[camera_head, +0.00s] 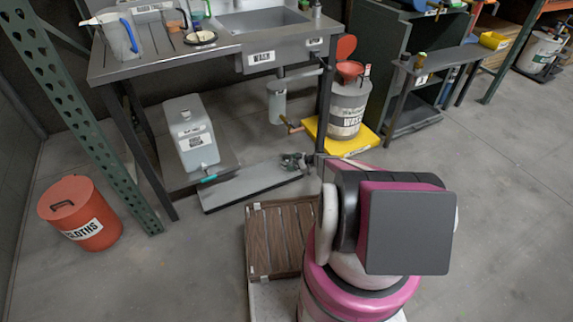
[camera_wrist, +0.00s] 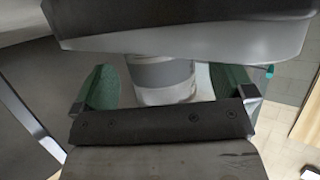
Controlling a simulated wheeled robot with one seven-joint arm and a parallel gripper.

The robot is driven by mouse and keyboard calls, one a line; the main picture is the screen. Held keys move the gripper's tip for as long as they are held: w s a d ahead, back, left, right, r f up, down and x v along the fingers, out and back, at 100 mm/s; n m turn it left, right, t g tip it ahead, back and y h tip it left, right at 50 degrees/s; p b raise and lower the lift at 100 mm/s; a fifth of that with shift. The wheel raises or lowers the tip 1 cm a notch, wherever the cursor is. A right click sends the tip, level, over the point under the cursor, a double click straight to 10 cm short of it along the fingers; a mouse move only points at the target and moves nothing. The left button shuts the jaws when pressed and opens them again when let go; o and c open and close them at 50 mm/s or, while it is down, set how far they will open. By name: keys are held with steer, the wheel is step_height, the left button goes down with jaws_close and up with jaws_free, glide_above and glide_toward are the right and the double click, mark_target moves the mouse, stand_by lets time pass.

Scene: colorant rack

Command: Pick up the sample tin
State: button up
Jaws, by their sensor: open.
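My gripper (camera_wrist: 162,82) is open in the wrist view, with a green pad on each side. A pale cylinder with a grey band (camera_wrist: 164,76) shows between the pads, partly hidden by a broad dark and light grey body above it and the gripper's dark crossbar below. It may be the sample tin, but no label shows. I cannot tell whether the pads touch it. In the head view, my arm reaches toward the low grey board (camera_head: 245,187) under the bench; no sample tin can be clearly picked out there.
A white jug (camera_head: 190,133) with a teal spout stands under the sink bench (camera_head: 165,67). A waste drum (camera_head: 347,108) stands on a yellow tray (camera_head: 330,141) to the right. A slatted wooden piece (camera_head: 278,242) and a red bin (camera_head: 82,213) are nearer. The right floor is clear.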

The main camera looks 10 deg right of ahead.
steer(key=shift+x, duration=0.95)
steer(key=c, duration=1)
steer(key=shift+r, duration=0.2)
